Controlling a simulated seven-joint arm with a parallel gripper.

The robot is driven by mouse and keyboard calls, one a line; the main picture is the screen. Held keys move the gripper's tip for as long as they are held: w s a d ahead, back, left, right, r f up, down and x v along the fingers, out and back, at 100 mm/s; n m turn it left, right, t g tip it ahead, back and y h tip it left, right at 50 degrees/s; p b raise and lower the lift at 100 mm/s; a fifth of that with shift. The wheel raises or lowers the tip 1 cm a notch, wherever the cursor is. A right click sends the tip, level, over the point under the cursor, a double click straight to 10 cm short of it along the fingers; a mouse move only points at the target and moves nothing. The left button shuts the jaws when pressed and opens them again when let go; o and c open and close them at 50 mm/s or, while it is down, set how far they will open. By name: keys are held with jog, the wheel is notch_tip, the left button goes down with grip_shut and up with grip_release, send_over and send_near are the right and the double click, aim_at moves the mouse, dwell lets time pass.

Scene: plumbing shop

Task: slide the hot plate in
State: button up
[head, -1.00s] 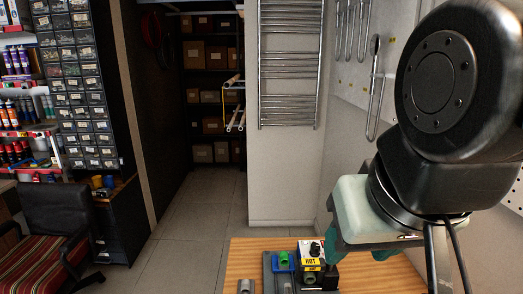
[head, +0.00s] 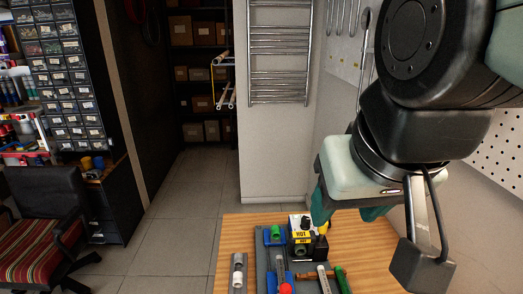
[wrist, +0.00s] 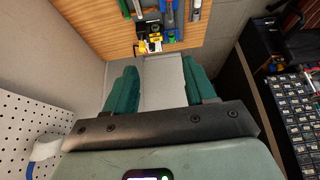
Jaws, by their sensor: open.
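The hot plate unit (head: 300,233), a small box with white, yellow and black parts and HOT labels, stands on the wooden table. It also shows near the top of the wrist view (wrist: 150,45). My gripper (wrist: 158,78) has its two teal fingers wide apart, with nothing between them. In the head view my gripper (head: 343,212) is above and to the right of the unit, and one finger partly overlaps it in the picture. I cannot tell whether they touch.
A dark board on the table (head: 235,228) carries blue holders (head: 272,236) and a green fitting (head: 275,232). A red knob (head: 285,288), a green pipe (head: 342,280) and a grey-white pipe piece (head: 238,270) lie nearer. A chair (head: 42,220) stands left; pegboard (head: 498,145) is right.

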jog(key=w+d+g, duration=0.1)
jog(key=w, duration=0.7)
jog(key=m+g, duration=0.2)
jog(key=g, duration=0.2)
send_over(308, 240)
jog(key=w+d, duration=0.2)
jog(key=d, duration=0.2)
jog(key=f, duration=2)
jog(key=shift+s, duration=0.2)
notch_tip(308, 240, down, 11)
jog(key=shift+d+r, duration=0.1)
grip_shut()
